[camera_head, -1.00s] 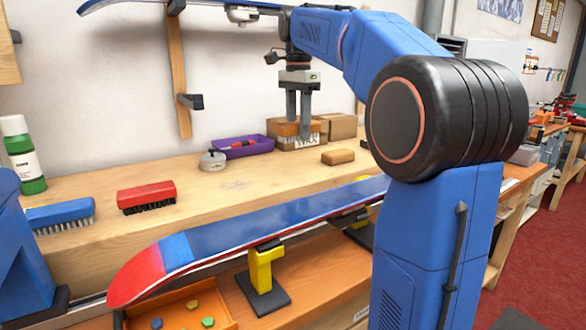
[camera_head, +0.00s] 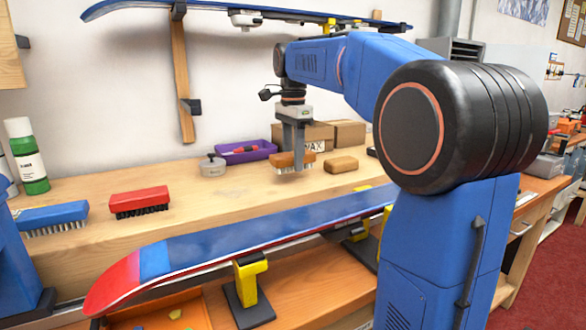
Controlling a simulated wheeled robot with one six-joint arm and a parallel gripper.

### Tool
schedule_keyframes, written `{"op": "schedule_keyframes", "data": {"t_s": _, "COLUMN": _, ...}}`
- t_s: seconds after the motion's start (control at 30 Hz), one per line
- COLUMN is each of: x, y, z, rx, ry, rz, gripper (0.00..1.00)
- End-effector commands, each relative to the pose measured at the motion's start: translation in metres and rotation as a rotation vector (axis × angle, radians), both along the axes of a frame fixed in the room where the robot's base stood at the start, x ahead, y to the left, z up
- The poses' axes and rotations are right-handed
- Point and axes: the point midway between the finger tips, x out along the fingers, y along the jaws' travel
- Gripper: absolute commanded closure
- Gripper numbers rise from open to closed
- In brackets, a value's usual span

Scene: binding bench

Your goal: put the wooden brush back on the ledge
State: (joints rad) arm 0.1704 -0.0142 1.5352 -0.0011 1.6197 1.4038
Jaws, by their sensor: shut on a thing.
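My gripper (camera_head: 294,150) is shut on the wooden brush (camera_head: 281,160), a brown block with pale bristles pointing down. The brush is level, low over the wooden ledge (camera_head: 230,195) behind the snowboard. I cannot tell whether its bristles touch the ledge. One finger hides part of the brush's near side. A red brush (camera_head: 140,200) with dark bristles and a blue brush (camera_head: 52,217) with pale bristles stand on the ledge to the left.
A tan block (camera_head: 341,164) sits close right of the held brush. A wax box (camera_head: 318,131), purple tray (camera_head: 246,151) and round tin (camera_head: 212,166) stand nearby. The blue and red snowboard (camera_head: 230,243) lies on supports in front. The ledge is clear between tin and red brush.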

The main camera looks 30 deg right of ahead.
Motion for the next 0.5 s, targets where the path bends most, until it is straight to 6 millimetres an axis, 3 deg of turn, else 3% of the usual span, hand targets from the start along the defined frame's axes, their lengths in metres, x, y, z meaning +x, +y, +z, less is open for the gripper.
{"op": "schedule_keyframes", "data": {"t_s": 0.2, "x": 0.000, "y": 0.000, "z": -0.028, "rx": 0.000, "ry": 0.001, "rz": 0.000, "gripper": 0.84}}
{"op": "schedule_keyframes", "data": {"t_s": 0.5, "x": 0.000, "y": 0.000, "z": -0.031, "rx": 0.000, "ry": 0.000, "rz": 0.000, "gripper": 0.84}}
